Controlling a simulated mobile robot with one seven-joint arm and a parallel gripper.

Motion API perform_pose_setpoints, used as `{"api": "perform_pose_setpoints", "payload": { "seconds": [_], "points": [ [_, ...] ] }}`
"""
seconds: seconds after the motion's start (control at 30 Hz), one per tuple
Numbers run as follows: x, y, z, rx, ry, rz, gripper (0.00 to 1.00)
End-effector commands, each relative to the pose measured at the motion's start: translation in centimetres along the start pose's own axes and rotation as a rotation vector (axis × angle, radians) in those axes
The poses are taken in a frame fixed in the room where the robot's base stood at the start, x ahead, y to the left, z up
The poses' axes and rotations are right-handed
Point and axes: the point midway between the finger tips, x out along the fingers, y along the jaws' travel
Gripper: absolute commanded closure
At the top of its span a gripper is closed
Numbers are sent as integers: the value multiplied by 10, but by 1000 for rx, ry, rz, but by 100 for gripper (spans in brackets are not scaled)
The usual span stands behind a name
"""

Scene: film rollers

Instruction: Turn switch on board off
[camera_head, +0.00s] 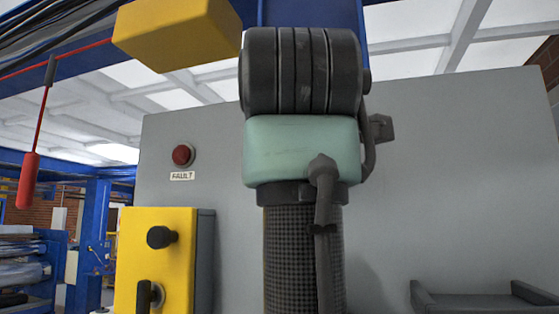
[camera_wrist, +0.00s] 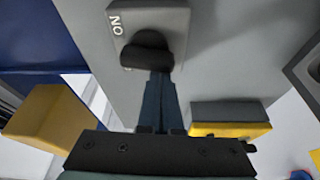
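The switch in the wrist view has a black knob (camera_wrist: 147,50) on a grey plate (camera_wrist: 172,18), with upside-down "ON" lettering beside the knob. The plate sits on the large grey board (camera_wrist: 225,60), which also fills much of the head view (camera_head: 440,180). My gripper (camera_wrist: 160,76) points at the knob. Its two dark fingers lie close together, and their tips meet the knob's lower edge in the picture. Whether they touch or pinch it I cannot tell. In the head view my arm hides the switch and my gripper.
A yellow box (camera_head: 155,260) with black knobs stands out from the board at lower left; it also shows in the wrist view (camera_wrist: 230,130). A red fault light (camera_head: 182,155) is above it. A yellow block (camera_head: 178,33) hangs at upper left. A dark grey tray (camera_head: 480,302) is at lower right.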

Motion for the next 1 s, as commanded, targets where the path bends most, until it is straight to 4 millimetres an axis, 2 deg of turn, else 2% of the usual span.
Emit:
{"api": "perform_pose_setpoints", "payload": {
  "seconds": [0.23,0.4,1.0],
  "points": [
    [-1,-3,6,7,-6,3,100],
    [-2,-4,10,-129,-7,-43,100],
    [-6,-6,18,-117,-5,-38,100]
  ]
}}
